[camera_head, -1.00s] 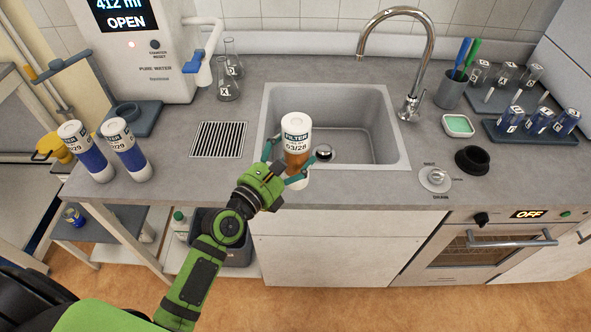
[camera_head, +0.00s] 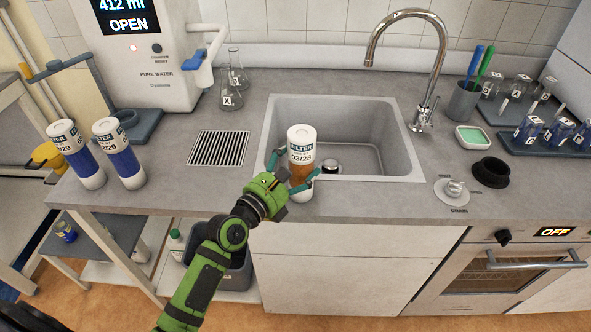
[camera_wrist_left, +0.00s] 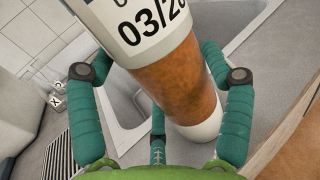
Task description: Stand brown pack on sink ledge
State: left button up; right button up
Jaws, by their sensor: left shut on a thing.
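The brown pack (camera_head: 301,160) is an upright cylinder with a white cap, a FILTER label reading 03/28, a brown lower body and a white base. It is at the front edge of the sink (camera_head: 345,178), near the front-left corner. My left gripper (camera_head: 290,182) is shut around its lower body, and the teal fingers also flank it in the left wrist view (camera_wrist_left: 165,90). Whether its base touches the ledge is not clear. My right gripper is not in view.
Two blue filters (camera_head: 75,158) (camera_head: 119,158) stand at the counter's left. A drain grille (camera_head: 218,148) lies left of the sink. The faucet (camera_head: 425,80) rises behind it. The counter's front edge is close.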

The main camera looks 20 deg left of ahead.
pick_arm(q)
jog(key=o, duration=1.5)
jog(key=shift+f, duration=0.1)
jog(key=shift+s, duration=0.25)
jog(key=b+v, duration=0.2)
jog(key=v, duration=0.9)
jog(key=shift+s+r, duration=0.25)
jog(key=shift+s, duration=0.05)
jog(key=shift+a, duration=0.1)
